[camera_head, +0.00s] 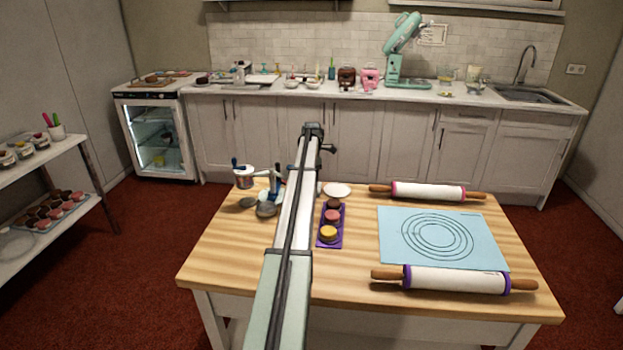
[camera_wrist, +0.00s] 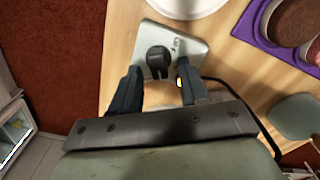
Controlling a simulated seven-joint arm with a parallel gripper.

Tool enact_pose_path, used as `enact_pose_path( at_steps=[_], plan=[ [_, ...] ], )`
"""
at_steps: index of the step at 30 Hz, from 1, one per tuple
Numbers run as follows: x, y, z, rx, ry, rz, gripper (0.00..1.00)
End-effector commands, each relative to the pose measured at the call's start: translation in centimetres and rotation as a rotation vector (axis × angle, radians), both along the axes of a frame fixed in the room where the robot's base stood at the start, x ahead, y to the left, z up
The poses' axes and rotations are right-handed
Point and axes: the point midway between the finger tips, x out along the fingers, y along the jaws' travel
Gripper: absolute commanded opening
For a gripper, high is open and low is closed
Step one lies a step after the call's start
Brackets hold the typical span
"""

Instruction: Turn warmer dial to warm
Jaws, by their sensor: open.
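The warmer (camera_wrist: 189,50) shows in the wrist view as a grey metal body with a black dial (camera_wrist: 157,60) on its face. Small marks beside the dial are too small to read. A pale round pot (camera_wrist: 188,6) is partly in view at the warmer's far end. My gripper (camera_wrist: 158,67) is open, with one dark finger on each side of the dial. I cannot tell whether either finger touches it. In the head view the pot (camera_head: 243,180) stands at the table's back left, next to my gripper (camera_head: 272,188); the dial is not discernible there.
A purple tray (camera_head: 321,240) of small cakes lies right of my arm. A blue mat (camera_head: 392,232) lies farther right, between two rolling pins (camera_head: 430,191) (camera_head: 455,280). Dark stone-like pieces (camera_head: 266,210) lie near the warmer. The table's front left (camera_head: 225,265) is clear.

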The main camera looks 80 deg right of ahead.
Motion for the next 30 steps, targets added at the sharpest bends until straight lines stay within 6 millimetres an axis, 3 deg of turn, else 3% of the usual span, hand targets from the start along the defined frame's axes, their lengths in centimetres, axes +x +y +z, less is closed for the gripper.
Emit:
enact_pose_path(
  at_steps=[2,16,30],
  plan=[
    [0.0,0.0,0.0,0.0,0.0,0.0,0.45],
    [-0.01,0.01,0.02,0.0,0.0,0.0,0.01],
    [-0.03,0.06,0.01,0.001,0.001,0.058,0.0]
  ],
)
